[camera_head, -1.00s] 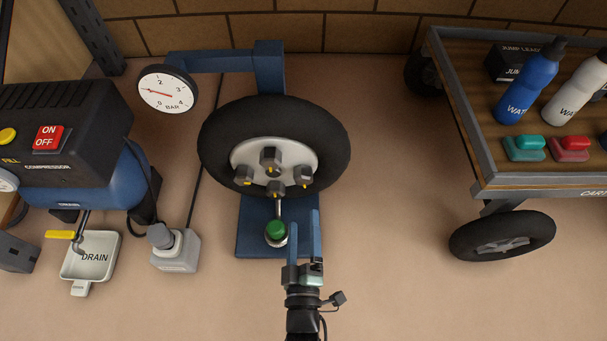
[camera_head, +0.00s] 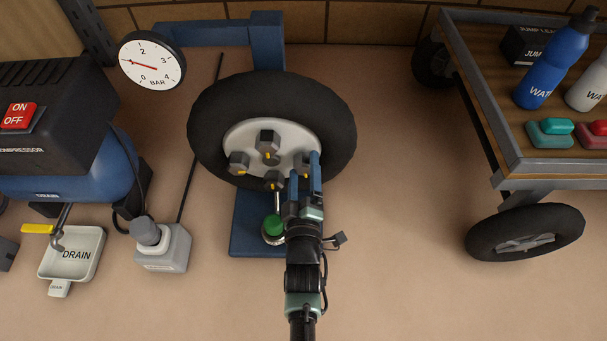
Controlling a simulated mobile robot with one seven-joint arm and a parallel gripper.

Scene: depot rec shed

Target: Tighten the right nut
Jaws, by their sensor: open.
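The wheel (camera_head: 205,125) has a black tyre and a pale hub. It stands on a blue stand (camera_head: 250,215). Dark nuts with yellow marks sit on the hub: a top nut (camera_head: 268,142), a left nut (camera_head: 239,163), a bottom nut (camera_head: 276,181) and the right nut (camera_head: 302,161). My gripper (camera_head: 307,167) is open, with its blue fingers reaching up over the right nut and hiding much of it. I cannot tell whether the fingers touch it or stand around it.
A green button (camera_head: 273,225) sits just left of my gripper on the stand's base. A pressure gauge (camera_head: 150,62) hangs at the upper left.

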